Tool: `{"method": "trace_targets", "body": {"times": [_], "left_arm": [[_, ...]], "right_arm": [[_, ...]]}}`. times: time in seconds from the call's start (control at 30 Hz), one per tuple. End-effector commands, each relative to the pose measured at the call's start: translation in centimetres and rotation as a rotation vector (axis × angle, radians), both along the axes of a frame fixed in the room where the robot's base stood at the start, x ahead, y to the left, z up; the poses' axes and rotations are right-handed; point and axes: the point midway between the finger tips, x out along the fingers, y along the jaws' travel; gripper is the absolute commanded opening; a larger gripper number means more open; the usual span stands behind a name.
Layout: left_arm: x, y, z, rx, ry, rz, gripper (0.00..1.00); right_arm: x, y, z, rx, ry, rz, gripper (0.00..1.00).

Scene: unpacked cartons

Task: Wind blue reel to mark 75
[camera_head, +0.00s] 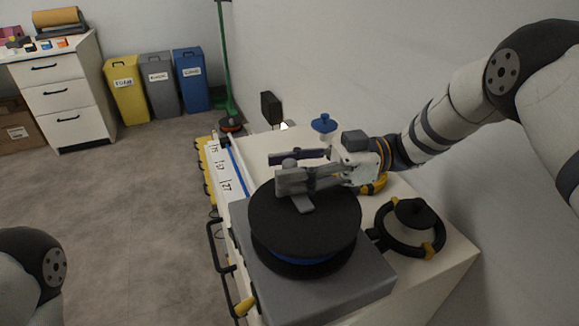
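The blue reel (262,236) has black flanges with a thin band of blue between them and sits on a grey base at the front of the white bench. A grey crank with an upright knob (288,163) is on its top. My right gripper (286,168) reaches in from the right over the reel, its fingers apart on either side of the knob; contact is unclear. A blue strip (238,168) runs along the bench's left side beside small number marks (221,166), too small to read surely. My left gripper is out of view.
A black ring with yellow clips (384,236) lies right of the reel. A blue knob (324,123) stands behind. Black rails (212,243) edge the bench's left side. Yellow, grey and blue bins (190,82) and a white drawer cabinet (62,95) stand across open floor.

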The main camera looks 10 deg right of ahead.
Motion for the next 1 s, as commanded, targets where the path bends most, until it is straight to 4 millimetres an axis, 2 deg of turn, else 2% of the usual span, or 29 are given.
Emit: {"method": "trace_targets", "body": {"times": [0.17, 0.5, 0.6, 0.73, 1.0], "left_arm": [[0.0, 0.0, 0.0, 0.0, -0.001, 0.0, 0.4], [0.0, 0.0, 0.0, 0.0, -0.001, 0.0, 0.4], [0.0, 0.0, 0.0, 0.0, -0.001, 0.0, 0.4], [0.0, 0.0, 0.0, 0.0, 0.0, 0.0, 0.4], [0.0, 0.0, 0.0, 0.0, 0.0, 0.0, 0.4]], "right_arm": [[0.1, 0.0, 0.6, 0.001, -0.004, -0.001, 0.4], [0.0, 0.0, 8.2, 0.0, -0.005, 0.0, 0.4], [0.0, 0.0, 9.5, 0.0, -0.002, 0.001, 0.4], [0.0, 0.0, 10.1, 0.0, -0.001, 0.0, 0.4], [0.0, 0.0, 10.1, 0.0, 0.0, 0.0, 0.4]]}}
